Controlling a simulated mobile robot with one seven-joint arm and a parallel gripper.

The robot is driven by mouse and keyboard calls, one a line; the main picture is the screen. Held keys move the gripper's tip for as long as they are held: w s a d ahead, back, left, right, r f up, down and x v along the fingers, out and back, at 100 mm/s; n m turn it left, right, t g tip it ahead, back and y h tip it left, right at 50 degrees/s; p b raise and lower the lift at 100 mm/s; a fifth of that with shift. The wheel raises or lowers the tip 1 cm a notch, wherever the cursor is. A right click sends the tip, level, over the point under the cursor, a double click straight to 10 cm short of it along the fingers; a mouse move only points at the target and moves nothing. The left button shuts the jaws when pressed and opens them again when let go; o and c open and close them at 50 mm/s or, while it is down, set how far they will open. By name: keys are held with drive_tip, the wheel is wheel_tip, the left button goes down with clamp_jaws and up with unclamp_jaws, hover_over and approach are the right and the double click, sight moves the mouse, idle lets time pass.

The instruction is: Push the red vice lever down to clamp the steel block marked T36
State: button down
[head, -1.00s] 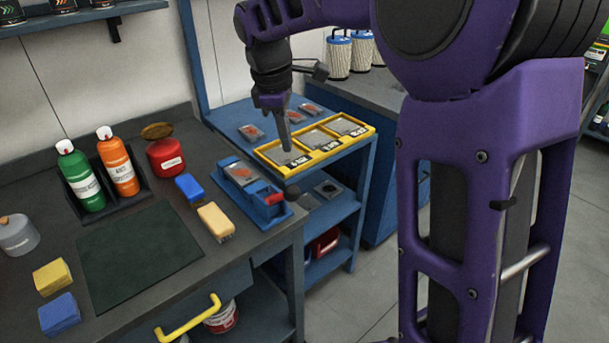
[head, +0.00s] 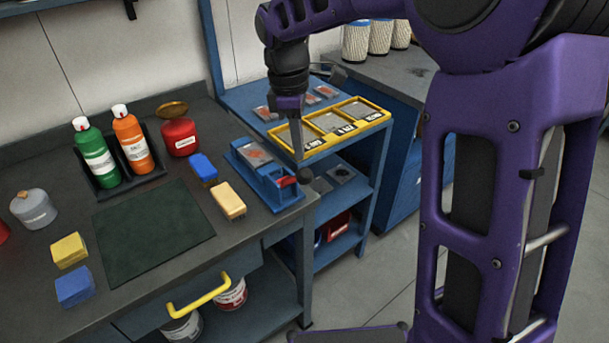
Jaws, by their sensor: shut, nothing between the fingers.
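The blue vice (head: 268,192) sits at the right edge of the workbench. A grey steel block (head: 254,152) with a reddish mark lies in it; its label is too small to read. The red lever (head: 287,181) shows at the vice's right end, and a dark round knob (head: 306,175) is beside it, seemingly at the lever's end. My gripper (head: 298,157) is shut and empty, pointing down. Its tip shows just above the knob in the picture; I cannot tell whether they touch.
A yellow tray (head: 312,148) with labelled compartments stands on the blue shelf unit behind, with several reddish-marked blocks near it. A dark mat (head: 150,232) covers the bench's middle.

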sight(301, 178)
drive_tip(key=f+b, duration=0.3)
drive_tip(key=f, duration=0.1)
drive_tip(key=shift+d, duration=0.2)
drive_tip(key=shift+s+f+b, duration=0.15)
drive_tip(key=shift+f+b, duration=0.1)
drive_tip(key=shift+b, duration=0.1)
drive_tip(key=shift+f+b, duration=1.05)
drive_tip(key=shift+f, duration=1.2)
drive_tip(key=shift+r, duration=0.1)
